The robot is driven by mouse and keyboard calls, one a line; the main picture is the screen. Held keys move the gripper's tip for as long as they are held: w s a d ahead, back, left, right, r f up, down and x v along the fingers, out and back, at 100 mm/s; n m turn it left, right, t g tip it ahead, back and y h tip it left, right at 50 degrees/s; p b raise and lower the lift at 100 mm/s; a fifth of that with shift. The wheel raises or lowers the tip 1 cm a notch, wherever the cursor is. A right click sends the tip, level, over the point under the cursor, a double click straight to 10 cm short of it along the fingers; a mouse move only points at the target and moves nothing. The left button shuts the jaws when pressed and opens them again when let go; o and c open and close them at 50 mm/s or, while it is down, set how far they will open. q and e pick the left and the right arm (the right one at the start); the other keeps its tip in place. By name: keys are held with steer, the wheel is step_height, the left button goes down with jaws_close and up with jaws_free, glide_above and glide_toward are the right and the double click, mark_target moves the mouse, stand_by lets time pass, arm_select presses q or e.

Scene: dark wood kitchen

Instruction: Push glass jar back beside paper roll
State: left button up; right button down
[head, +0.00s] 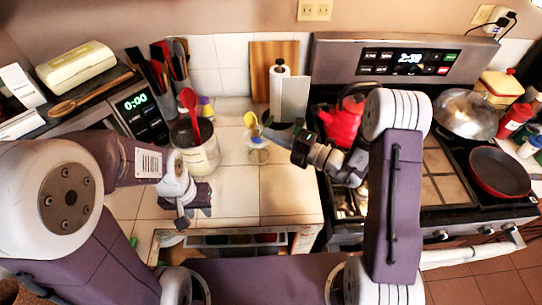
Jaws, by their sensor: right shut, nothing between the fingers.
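The glass jar (258,155) is small and clear and stands on the tiled counter, with a yellow-headed utensil (251,121) rising from it. The paper roll (279,88) stands upright farther back against the wall, in front of a wooden board. My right gripper (272,134) is shut and empty, reaching in from the right at the jar's upper part. It overlaps the jar's rim in the picture; I cannot tell whether they touch. My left gripper (183,218) hangs over the counter's front left, clear of the jar; its finger opening is not clear.
A large pot (198,156) with a red spoon stands left of the jar. A white panel (294,99) stands beside the roll. A red kettle (342,121) sits on the stove to the right. Bare tile (230,110) lies behind the jar.

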glide_toward(261, 151)
steer(key=x, duration=0.5)
steer(key=shift+s+a+f+b, duration=0.1)
steer(key=shift+s+a+b, duration=0.2)
steer(key=shift+a+b, duration=0.1)
steer(key=shift+w, duration=0.55)
